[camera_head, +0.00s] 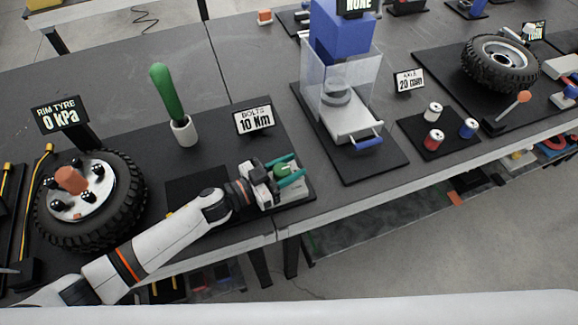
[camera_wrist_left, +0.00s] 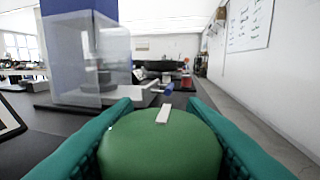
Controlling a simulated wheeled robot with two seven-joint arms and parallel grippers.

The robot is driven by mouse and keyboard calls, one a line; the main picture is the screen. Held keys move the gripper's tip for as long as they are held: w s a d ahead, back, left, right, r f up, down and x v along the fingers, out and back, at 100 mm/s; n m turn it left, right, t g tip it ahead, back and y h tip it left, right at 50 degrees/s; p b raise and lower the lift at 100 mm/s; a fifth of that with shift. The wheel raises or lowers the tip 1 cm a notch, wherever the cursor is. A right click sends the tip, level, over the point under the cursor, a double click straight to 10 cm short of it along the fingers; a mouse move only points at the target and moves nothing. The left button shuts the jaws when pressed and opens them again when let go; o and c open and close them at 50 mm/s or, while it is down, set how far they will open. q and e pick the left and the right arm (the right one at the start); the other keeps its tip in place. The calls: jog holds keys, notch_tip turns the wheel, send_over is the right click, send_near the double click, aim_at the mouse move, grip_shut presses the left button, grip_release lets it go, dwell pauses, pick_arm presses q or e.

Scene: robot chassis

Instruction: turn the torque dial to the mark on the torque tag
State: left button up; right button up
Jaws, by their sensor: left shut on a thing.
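The torque dial (camera_head: 282,169) is a green round knob on a pale base plate at the front of the bench. In the left wrist view the dial (camera_wrist_left: 158,148) fills the space between the teal fingers, and a white pointer line on its top points away, slightly right. My left gripper (camera_head: 286,170) is shut on the dial, one finger on each side. The torque tag (camera_head: 254,119) stands behind it and reads "BOLTS 10 Nm". The scale around the dial is too small or hidden to read. My right gripper is not in view.
A tyre (camera_head: 91,200) with a "RIM TYRE 0 kPa" sign (camera_head: 61,115) is at left. A green-handled tool (camera_head: 167,95) stands in a white holder (camera_head: 184,130). A clear-walled press (camera_head: 340,90) stands right of the dial, with several small coloured cylinders beyond it.

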pick_arm(q)
jog(key=shift+m+g+h, duration=0.4)
jog(key=shift+m+g, duration=0.3)
jog(key=shift+g, duration=0.2)
jog(key=shift+s+m+g+h, duration=0.2)
jog(key=shift+m+g+h, duration=0.2)
jog(key=shift+m+g, duration=0.65)
jog(key=shift+n+g, duration=0.25)
jog(key=o, duration=1)
jog(key=b+v, duration=0.1)
jog(key=v, duration=0.6)
jog(key=shift+s+a, duration=0.1)
jog(key=shift+a, duration=0.1)
